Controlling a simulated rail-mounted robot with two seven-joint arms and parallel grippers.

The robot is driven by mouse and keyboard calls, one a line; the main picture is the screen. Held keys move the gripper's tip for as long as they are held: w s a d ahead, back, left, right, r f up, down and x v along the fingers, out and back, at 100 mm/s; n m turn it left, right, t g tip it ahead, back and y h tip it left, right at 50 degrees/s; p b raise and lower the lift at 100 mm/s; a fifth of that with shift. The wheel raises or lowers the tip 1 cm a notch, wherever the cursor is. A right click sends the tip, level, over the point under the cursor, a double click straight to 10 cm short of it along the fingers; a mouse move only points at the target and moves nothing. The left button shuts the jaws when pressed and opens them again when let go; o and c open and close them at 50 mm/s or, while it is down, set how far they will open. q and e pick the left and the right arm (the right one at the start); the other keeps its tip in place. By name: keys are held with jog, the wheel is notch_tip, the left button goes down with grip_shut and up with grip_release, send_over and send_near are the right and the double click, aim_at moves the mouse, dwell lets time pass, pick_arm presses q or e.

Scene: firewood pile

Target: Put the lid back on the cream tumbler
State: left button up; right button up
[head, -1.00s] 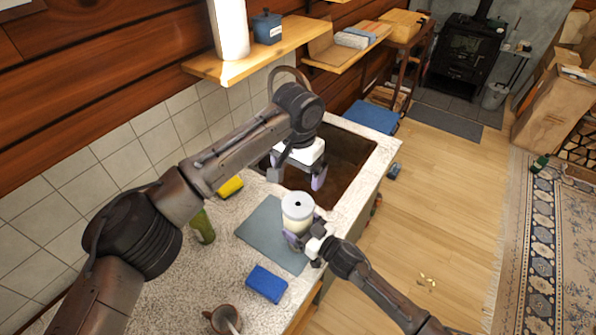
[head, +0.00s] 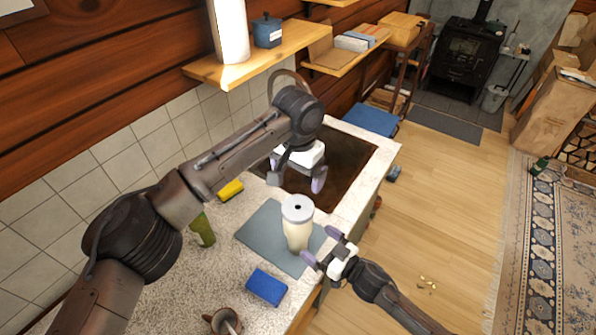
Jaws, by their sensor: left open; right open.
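The cream tumbler (head: 297,236) stands upright on the grey-blue mat on the counter. A pale lid (head: 297,207) with a dark hole in its middle sits on its top and looks level; whether it is pressed fully down cannot be told. My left gripper (head: 296,180) is open and empty, above the sink side of the counter, just beyond the tumbler. My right gripper (head: 322,248) is open and empty, to the lower right of the tumbler near the counter's front edge, with its fingers pointing towards the tumbler and apart from it.
The mat (head: 262,232) lies beside the dark sink (head: 345,168). A blue sponge (head: 266,286), a brown mug (head: 222,321), a green bottle (head: 203,231) and a yellow sponge (head: 231,189) stand or lie around it. A wooden shelf (head: 275,45) hangs above the counter.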

jog(key=v, duration=0.6)
jog(key=shift+s+d, duration=0.1)
dwell(0.5)
